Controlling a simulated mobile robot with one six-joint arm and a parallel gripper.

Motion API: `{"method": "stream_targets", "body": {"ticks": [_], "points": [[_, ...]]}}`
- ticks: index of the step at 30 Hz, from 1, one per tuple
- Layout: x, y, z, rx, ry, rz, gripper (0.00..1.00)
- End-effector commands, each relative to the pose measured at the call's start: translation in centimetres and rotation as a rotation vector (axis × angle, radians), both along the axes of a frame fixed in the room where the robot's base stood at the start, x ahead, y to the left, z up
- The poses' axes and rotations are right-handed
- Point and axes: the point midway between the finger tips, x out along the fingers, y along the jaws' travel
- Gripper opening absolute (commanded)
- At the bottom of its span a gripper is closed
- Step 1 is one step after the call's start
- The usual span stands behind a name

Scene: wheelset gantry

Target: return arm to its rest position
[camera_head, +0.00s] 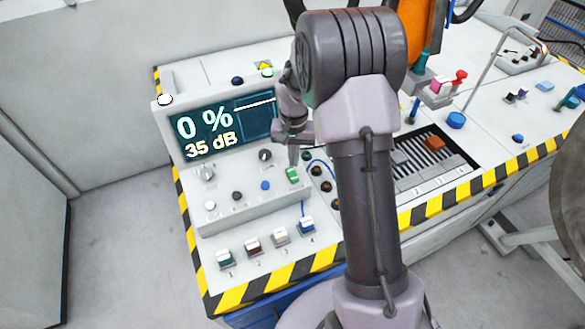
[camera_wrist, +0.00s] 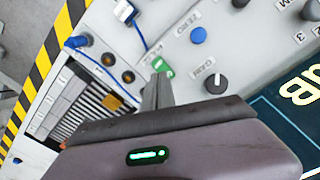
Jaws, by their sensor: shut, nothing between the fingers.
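My gripper (camera_head: 294,150) is shut and empty, just above the sloped front of the console (camera_head: 235,208). Its fingers also show in the wrist view (camera_wrist: 158,92), with their tips close to a green switch (camera_wrist: 162,67). In the head view the green switch (camera_head: 293,175) lies right below the fingertips. I cannot tell whether they touch it. My arm is bent, and its large links stand in front of the middle of the bench and hide part of it.
The console display (camera_head: 222,125) reads "0 %" and "35 dB". Knobs and a blue button (camera_head: 265,185) surround the gripper. Numbered plugs (camera_head: 280,236) stand along the front, with a blue cable at one. A slotted panel (camera_head: 415,170) lies to the right. Striped edging borders the bench.

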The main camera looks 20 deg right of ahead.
Motion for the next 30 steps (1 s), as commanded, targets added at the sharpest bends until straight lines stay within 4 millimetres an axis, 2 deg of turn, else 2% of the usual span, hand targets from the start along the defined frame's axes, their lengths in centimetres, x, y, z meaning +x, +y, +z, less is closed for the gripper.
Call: {"method": "stream_targets", "body": {"ticks": [1, 4, 16, 17, 20, 21, 23, 25, 27, 30], "points": [[0.0, 0.0, 1.0, -0.001, -0.001, 0.0, 0.0], [0.0, 0.0, 1.7, 0.0, 0.0, 0.0, 0.0], [0.0, 0.1, 1.6, 0.0, -0.002, 0.001, 0.0], [-0.1, 0.2, 2.0, 0.0, -0.008, 0.002, 0.0], [-1.2, 1.8, 6.2, 0.004, -0.066, 0.012, 0.0], [-2.4, 3.0, 8.8, 0.01, -0.104, 0.021, 0.0], [-5.1, 5.1, 12.7, 0.021, -0.169, 0.037, 0.0], [-9.0, 7.5, 16.4, 0.039, -0.249, 0.057, 0.0], [-13.4, 9.7, 18.8, 0.06, -0.324, 0.078, 0.0], [-19.0, 12.0, 20.0, 0.091, -0.418, 0.107, 0.0]]}}
